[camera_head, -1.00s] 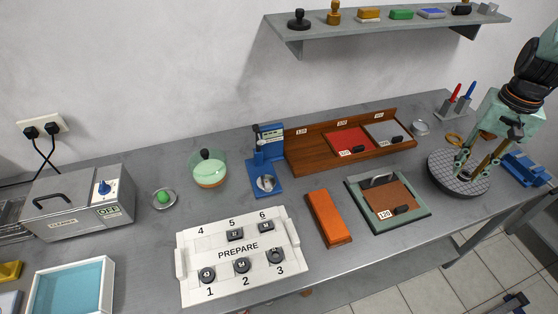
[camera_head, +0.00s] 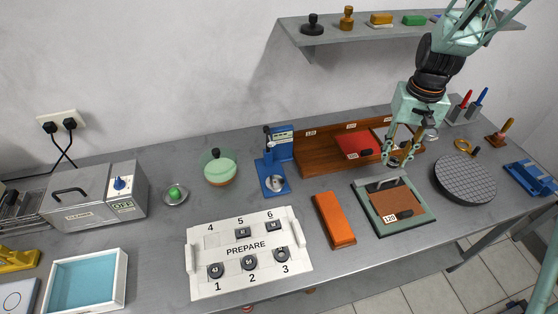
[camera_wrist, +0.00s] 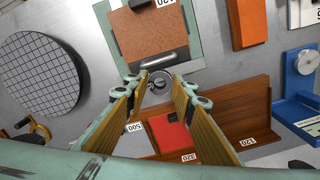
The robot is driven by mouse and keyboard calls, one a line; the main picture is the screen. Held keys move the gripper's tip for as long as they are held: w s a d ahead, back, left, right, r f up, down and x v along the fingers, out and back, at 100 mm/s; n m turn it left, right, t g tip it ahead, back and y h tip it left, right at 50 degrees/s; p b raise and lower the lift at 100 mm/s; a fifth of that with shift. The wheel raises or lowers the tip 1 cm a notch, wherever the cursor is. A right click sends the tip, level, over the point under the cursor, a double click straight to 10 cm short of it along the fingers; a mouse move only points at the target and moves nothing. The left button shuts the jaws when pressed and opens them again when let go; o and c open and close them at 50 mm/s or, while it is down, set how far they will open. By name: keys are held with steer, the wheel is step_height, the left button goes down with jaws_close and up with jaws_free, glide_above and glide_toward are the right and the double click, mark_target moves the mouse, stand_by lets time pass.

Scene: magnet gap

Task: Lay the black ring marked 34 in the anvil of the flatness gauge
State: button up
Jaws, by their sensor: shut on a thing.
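My gripper (camera_head: 398,162) is above the bench between the green-framed board and the wooden rack. It is shut on a small round thing (camera_wrist: 159,83), grey with a darker middle in the wrist view; no mark on it can be read. The blue gauge stand (camera_head: 272,160) is left of the rack, with a display at its top and a round metal seat (camera_head: 276,183) on its base. The white PREPARE tray (camera_head: 205,290) holds several small dark rings; place 4 is empty. Ring 43 (camera_head: 215,270) is at place 1 and ring 54 (camera_head: 249,262) at place 2.
The wooden rack (camera_head: 315,155) with labelled compartments stands behind. The green-framed board (camera_head: 370,208), orange block (camera_head: 333,220) and gridded round plate (camera_head: 465,180) are at right. A green-lidded bowl (camera_head: 220,170) is left of the gauge. A shelf (camera_head: 370,38) hangs above.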

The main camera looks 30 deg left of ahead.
steer(key=s+a+n+p, duration=0.15)
steer(key=s+a, duration=0.25)
steer(key=a, duration=0.4)
steer(key=s+a+n+p, duration=0.15)
steer(key=s+a, duration=0.25)
steer(key=a, duration=0.4)
steer(key=n+p, duration=0.1)
steer(key=n, duration=0.2)
glide_above(275, 182)
step_height(275, 182, down, 2)
steer(key=shift+f, duration=0.15)
steer(key=shift+f+b, duration=1.6)
steer(key=shift+f, duration=1)
steer(key=shift+f, duration=0.25)
steer(key=o, duration=0.9)
steer(key=c, duration=0.6)
steer(key=shift+o, duration=0.2)
steer(key=shift+r, duration=0.1)
